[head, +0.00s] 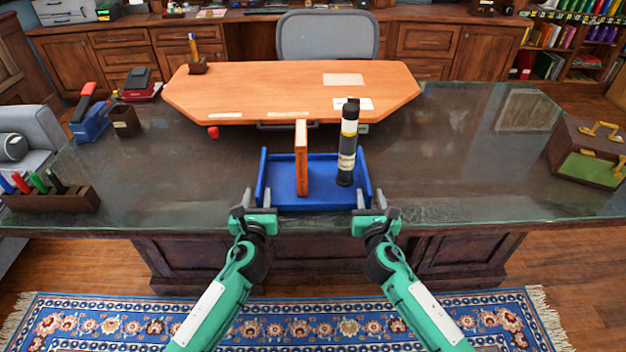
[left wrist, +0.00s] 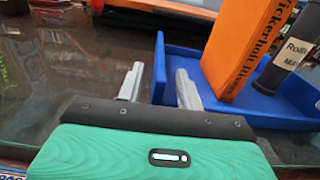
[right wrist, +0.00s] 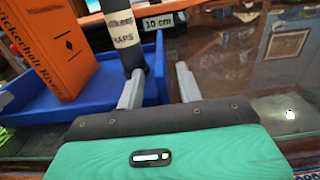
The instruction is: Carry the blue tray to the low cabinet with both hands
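The blue tray (head: 322,200) sits at the near edge of the dark glass-topped desk. An orange book (head: 301,160) stands upright in it. A black tube with pale labels (head: 347,140) stands upright at its right side. My left gripper (head: 257,196) is at the tray's left wall, fingers apart on either side of it; the left wrist view shows this wall (left wrist: 160,72) between the fingers. My right gripper (head: 370,197) is likewise open around the right wall (right wrist: 160,65). I cannot tell which furniture is the low cabinet.
An orange-brown tabletop (head: 280,85) lies behind the tray. Bare glass lies on both sides of the tray. Wooden cabinets (head: 425,42) line the back; a patterned rug (head: 290,315) lies in front.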

